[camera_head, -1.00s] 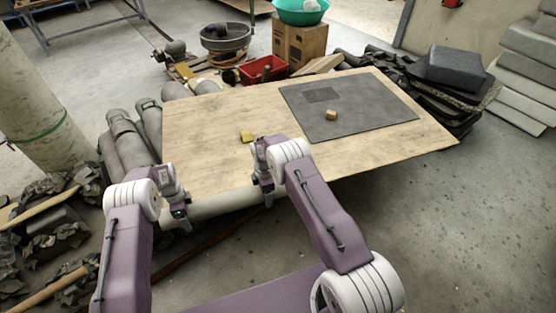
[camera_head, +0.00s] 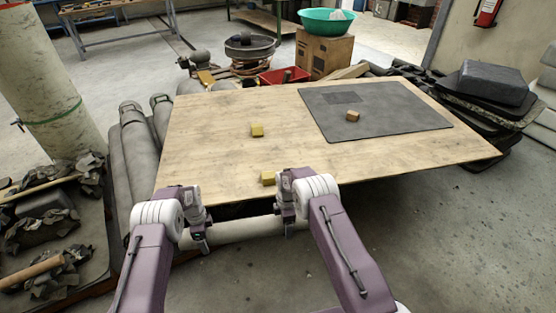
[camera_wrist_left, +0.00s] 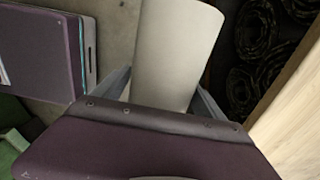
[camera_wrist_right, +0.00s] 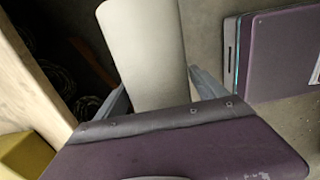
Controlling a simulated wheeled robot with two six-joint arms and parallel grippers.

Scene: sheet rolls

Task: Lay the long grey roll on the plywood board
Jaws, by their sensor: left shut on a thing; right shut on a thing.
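The long grey roll (camera_head: 246,229) is a pale, smooth cylinder lying crosswise just in front of the plywood board's near edge. The plywood board (camera_head: 210,140) is a broad tabletop behind it. My left gripper (camera_head: 204,246) is shut on the roll's left part. My right gripper (camera_head: 288,228) is shut on its right part. The roll also shows between the fingers in the left wrist view (camera_wrist_left: 177,45) and the right wrist view (camera_wrist_right: 147,45). The arms hide parts of the roll; its exact height against the board is hard to tell.
Yellow blocks stand on the board, one near its middle (camera_head: 257,131) and one at the near edge (camera_head: 267,178) beside my right arm. A dark grey mat (camera_head: 400,105) carries a small brown block (camera_head: 353,116).

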